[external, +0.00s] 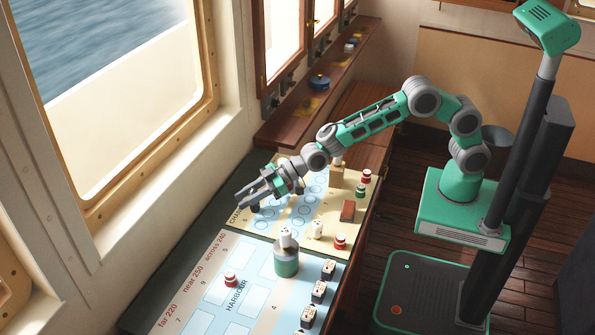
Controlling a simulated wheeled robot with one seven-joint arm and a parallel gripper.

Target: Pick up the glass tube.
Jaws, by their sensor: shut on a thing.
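My gripper (240,201) is at the left end of my outstretched arm, over the far left part of the chart table. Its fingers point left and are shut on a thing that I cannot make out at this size. I cannot clearly pick out the glass tube anywhere in the external view. A small dark object (255,209) shows just below the fingers; whether it touches them I cannot tell.
The chart table (225,262) has blue and yellow printed areas. A green-grey jar (286,263) with a white top stands mid-table. Windows line the left.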

